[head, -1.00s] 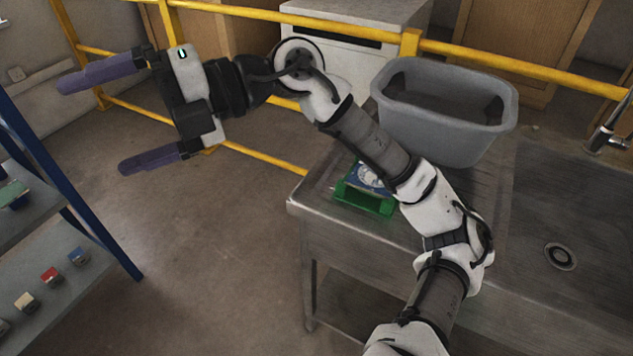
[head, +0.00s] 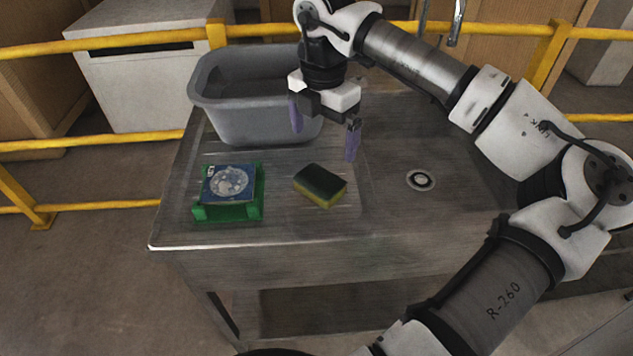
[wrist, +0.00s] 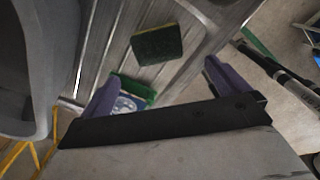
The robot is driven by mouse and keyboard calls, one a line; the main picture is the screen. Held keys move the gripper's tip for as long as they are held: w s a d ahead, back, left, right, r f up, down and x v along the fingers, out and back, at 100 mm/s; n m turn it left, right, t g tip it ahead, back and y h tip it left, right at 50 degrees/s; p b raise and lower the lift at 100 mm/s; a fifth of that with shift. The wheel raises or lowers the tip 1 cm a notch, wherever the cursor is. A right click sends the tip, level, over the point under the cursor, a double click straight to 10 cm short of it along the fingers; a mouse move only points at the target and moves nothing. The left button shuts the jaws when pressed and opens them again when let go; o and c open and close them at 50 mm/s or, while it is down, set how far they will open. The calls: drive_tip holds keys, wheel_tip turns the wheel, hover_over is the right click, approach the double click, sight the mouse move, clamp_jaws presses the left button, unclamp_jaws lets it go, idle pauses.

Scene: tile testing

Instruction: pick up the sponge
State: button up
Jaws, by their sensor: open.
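The sponge (head: 320,185), yellow below with a dark green top, lies flat on the metal sink counter in the head view. It also shows in the wrist view (wrist: 157,45), dark green side up. My gripper (head: 324,132) is open and empty, its two purple fingers pointing down above and behind the sponge. It does not touch the sponge. In the wrist view the fingers (wrist: 160,90) are spread wide, with the sponge beyond the tips.
A green holder (head: 252,209) with a blue patterned tile (head: 229,183) stands left of the sponge. A grey tub (head: 262,127) stands behind, close to my gripper. A drain (head: 421,180) is to the right. Yellow rails (head: 110,145) run behind the counter.

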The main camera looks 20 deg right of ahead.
hover_over(320, 180)
wheel_tip(320, 180, down, 6)
drive_tip(key=shift+s+f+p, duration=0.15)
drive_tip(key=shift+p, duration=0.25)
drive_tip(key=shift+f+p, duration=1)
drive_tip(key=shift+f, duration=1.6)
drive_tip(key=c, duration=0.9)
drive_tip(key=shift+o, duration=0.2)
drive_tip(key=shift+w+r, duration=0.1)
drive_tip(key=shift+w, duration=0.1)
